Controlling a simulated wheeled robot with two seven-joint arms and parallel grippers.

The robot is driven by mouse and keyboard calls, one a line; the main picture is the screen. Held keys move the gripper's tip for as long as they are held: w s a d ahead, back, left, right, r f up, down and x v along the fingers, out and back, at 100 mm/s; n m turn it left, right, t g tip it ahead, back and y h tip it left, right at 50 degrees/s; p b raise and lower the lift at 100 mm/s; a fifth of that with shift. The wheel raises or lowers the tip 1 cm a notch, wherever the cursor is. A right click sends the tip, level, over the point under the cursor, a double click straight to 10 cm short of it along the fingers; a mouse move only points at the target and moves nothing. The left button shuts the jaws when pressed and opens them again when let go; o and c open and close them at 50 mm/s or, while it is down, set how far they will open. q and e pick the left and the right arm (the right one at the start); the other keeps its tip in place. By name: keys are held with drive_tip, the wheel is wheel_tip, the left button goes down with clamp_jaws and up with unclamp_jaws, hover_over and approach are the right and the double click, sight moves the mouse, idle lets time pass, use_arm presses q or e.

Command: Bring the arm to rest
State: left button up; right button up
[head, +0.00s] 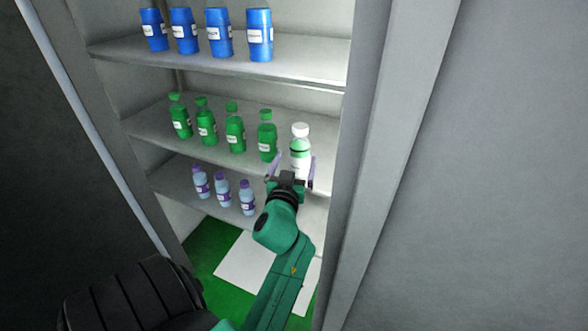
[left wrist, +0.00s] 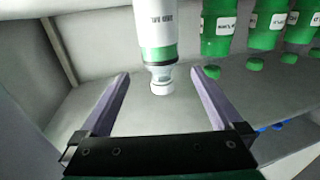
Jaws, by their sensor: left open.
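My left gripper (head: 292,172) is open in front of the shelf unit's right side, its two purple fingers pointing into the shelf. A white-and-green bottle with a white cap (head: 300,147) stands upright at the right end of the middle shelf, just beyond the fingers. In the left wrist view the same bottle (left wrist: 158,35) appears inverted, in line with the gap between the open fingers (left wrist: 160,76). Clear space shows between each finger and the bottle, and nothing is gripped. The gripper hides the bottle's base in the head view. My right gripper is not in view.
Several green bottles (head: 235,130) stand left of the white-capped bottle on the middle shelf (head: 160,152). Several blue containers (head: 220,33) fill the shelf above. Three pale purple-capped bottles (head: 222,190) stand below. The cabinet's side wall (head: 385,150) rises close to the gripper's right.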

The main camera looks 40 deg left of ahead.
use_arm(q)
drive_tip(key=shift+s+d, duration=0.35)
drive_tip(key=shift+s, duration=0.25)
